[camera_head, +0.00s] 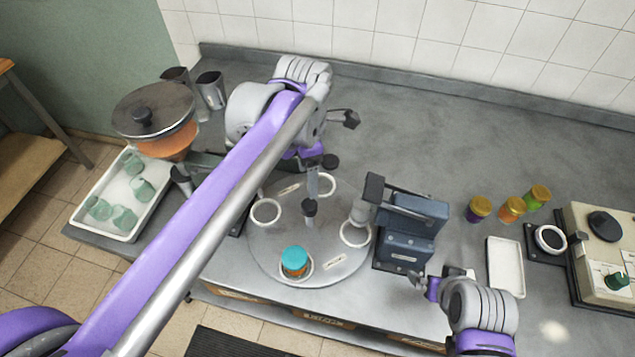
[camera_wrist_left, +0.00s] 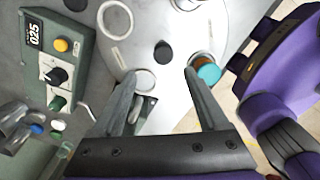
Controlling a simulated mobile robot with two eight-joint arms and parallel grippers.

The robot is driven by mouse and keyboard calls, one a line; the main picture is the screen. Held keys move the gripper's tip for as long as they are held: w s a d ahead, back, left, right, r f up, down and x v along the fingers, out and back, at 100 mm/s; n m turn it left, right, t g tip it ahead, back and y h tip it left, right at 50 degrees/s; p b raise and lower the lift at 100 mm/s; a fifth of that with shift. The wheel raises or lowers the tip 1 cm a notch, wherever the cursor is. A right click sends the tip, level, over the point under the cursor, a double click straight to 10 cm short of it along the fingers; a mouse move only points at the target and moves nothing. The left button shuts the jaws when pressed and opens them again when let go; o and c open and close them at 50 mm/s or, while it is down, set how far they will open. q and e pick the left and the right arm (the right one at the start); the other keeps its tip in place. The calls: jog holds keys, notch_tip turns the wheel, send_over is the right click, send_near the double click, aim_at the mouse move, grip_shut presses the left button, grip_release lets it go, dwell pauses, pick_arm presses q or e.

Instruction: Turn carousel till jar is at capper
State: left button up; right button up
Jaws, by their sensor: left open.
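The round grey carousel (camera_head: 275,240) lies flat on the counter, with white rings around its rim and a dark knob (camera_head: 309,207) near its middle. A jar with a teal lid (camera_head: 295,258) stands in the front ring; it also shows in the left wrist view (camera_wrist_left: 208,73). The blue-grey capper (camera_head: 405,235) stands at the carousel's right, its head by another ring (camera_head: 355,233) that looks empty. My left gripper (camera_head: 338,140) is open, at the carousel's far side; its spread fingers (camera_wrist_left: 160,88) hold nothing. My right gripper (camera_head: 424,284) is in front of the capper; its jaws are unclear.
A white tray of greenish jars (camera_head: 125,190) and a covered hopper (camera_head: 153,110) stand left. Lidded jars (camera_head: 512,208), a white tray (camera_head: 505,265) and a beige machine (camera_head: 600,240) are right. A control box (camera_wrist_left: 55,60) shows in the wrist view. The back counter is mostly clear.

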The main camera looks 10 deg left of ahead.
aim_at(309, 204)
pick_arm(q)
jog(key=shift+s+d+f, duration=0.15)
jog(key=shift+s+f, duration=0.05)
jog(key=shift+f, duration=0.25)
notch_tip(309, 204, down, 10)
jog(key=shift+r+b, duration=0.2)
jog(key=shift+b, duration=0.1)
jog(key=shift+s, duration=0.1)
grip_shut()
dwell(1.0)
